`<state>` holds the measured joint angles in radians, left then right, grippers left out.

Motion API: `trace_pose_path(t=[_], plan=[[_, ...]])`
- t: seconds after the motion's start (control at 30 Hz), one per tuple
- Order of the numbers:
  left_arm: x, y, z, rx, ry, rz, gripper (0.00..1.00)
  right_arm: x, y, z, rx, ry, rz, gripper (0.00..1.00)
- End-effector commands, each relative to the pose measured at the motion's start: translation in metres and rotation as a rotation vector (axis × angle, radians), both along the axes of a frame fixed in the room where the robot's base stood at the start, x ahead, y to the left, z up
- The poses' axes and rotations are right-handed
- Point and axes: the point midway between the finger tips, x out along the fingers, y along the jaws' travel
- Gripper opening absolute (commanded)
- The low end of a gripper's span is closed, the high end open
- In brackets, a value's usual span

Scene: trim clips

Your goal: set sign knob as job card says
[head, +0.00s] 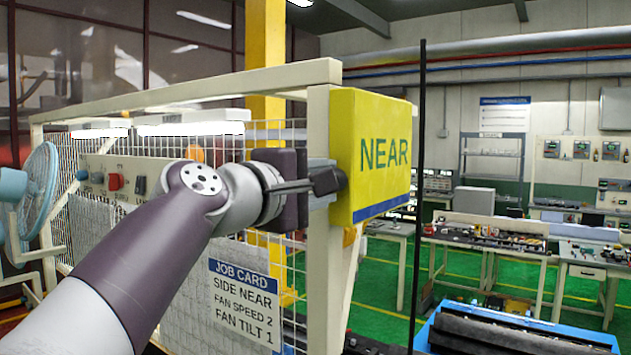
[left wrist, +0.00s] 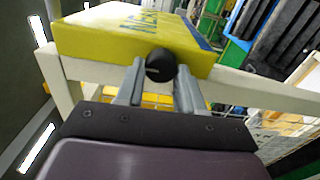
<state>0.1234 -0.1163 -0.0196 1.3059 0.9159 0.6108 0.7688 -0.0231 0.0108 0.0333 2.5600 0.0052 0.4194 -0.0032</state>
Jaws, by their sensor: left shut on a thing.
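The yellow sign (head: 372,150) reads NEAR in the head view and is mounted on the frame's end post. It also fills the top of the left wrist view (left wrist: 125,38). The black sign knob (left wrist: 160,64) sits on the sign's edge between my left fingers; in the head view the knob (head: 342,180) shows just past the fingertips. My left gripper (head: 326,181) is shut on this knob. The job card (head: 243,300) hangs on the mesh below my arm and reads SIDE NEAR, FAN SPEED 2, FAN TILT 1. My right gripper is out of view.
A cream frame post (head: 322,250) with wire mesh stands beside my left gripper. A panel (head: 130,168) with knobs and a red switch lies behind my arm. A blue fan (head: 40,175) stands at far left. Cluttered workbenches (head: 490,240) and open green floor are behind on the right.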

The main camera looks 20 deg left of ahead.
Motion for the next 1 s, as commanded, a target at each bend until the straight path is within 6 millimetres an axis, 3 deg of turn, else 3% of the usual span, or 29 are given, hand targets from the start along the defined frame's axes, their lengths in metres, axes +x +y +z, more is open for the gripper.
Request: trace_pose_path(t=[0.13,0.17,0.23,0.53,0.67,0.77,0.97,1.0], plan=[[0.001,0.000,-0.002,0.000,0.004,-0.002,0.07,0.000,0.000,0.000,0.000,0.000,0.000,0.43],[0.001,0.000,-0.001,0.000,0.003,-0.002,0.41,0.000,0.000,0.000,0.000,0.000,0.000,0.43],[0.001,0.000,-0.001,0.000,0.003,-0.001,0.62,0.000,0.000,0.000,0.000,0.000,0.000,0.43],[-0.001,0.000,0.000,0.001,-0.001,0.000,0.62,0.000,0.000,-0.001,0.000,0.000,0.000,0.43],[-0.012,0.005,-0.002,0.001,-0.003,0.002,0.62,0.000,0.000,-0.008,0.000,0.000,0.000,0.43],[-0.033,0.013,-0.005,0.001,-0.006,0.005,0.62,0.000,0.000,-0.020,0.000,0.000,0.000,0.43],[-0.095,0.035,-0.008,0.004,-0.003,0.010,0.62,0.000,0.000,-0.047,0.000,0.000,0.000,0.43],[-0.098,0.035,0.010,0.002,0.007,0.003,0.62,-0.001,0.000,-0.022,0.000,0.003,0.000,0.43]])
